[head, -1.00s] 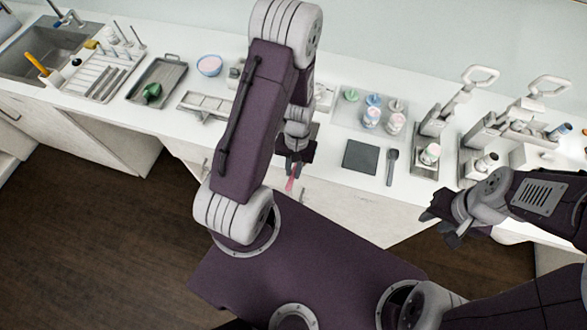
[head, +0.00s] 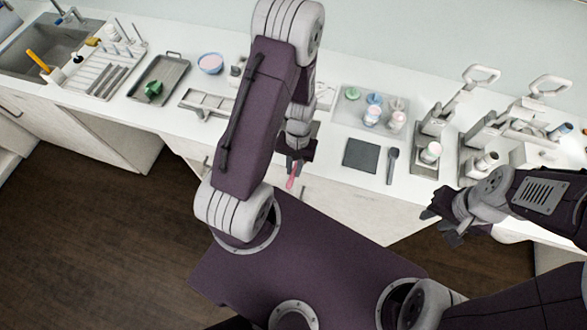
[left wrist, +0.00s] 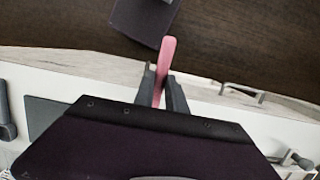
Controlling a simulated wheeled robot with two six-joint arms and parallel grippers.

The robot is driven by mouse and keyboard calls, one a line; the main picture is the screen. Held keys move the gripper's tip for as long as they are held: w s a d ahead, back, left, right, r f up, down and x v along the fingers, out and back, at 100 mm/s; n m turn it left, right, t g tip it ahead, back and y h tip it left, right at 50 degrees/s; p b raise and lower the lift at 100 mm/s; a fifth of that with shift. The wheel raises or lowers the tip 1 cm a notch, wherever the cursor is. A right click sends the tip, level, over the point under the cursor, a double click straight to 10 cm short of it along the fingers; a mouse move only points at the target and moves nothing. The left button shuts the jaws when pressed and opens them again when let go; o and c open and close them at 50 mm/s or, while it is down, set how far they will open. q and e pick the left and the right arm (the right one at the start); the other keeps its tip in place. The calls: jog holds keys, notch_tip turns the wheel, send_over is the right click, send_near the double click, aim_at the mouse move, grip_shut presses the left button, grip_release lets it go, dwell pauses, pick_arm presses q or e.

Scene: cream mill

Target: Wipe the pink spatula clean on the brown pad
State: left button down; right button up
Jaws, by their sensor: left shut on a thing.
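My left gripper (head: 294,163) is shut on the pink spatula (head: 291,181), in front of the counter's front edge. In the left wrist view the spatula (left wrist: 165,62) sticks out beyond the two fingers (left wrist: 160,90), over the dark floor. Its handle end is hidden by the gripper. A flat square pad (head: 361,155), which looks dark grey rather than brown, lies on the counter to the right of the spatula, apart from it. The pad also shows in the left wrist view (left wrist: 42,115). My right gripper (head: 441,226) is empty at the right, its fingers apart.
A dark spoon-like utensil (head: 392,165) lies right of the pad. A tray (head: 343,113) with several cups stands behind the pad. Press-like machines (head: 432,128) stand on the right. A metal rack (head: 205,104) and a pink-filled bowl (head: 210,63) are on the left.

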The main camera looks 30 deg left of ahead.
pick_arm(q)
jog(key=shift+s+d, duration=0.15)
jog(key=shift+s, duration=0.6)
jog(key=shift+w, duration=0.1)
jog(key=shift+w, duration=0.7)
jog(key=shift+s, duration=0.1)
jog(key=shift+s, duration=0.7)
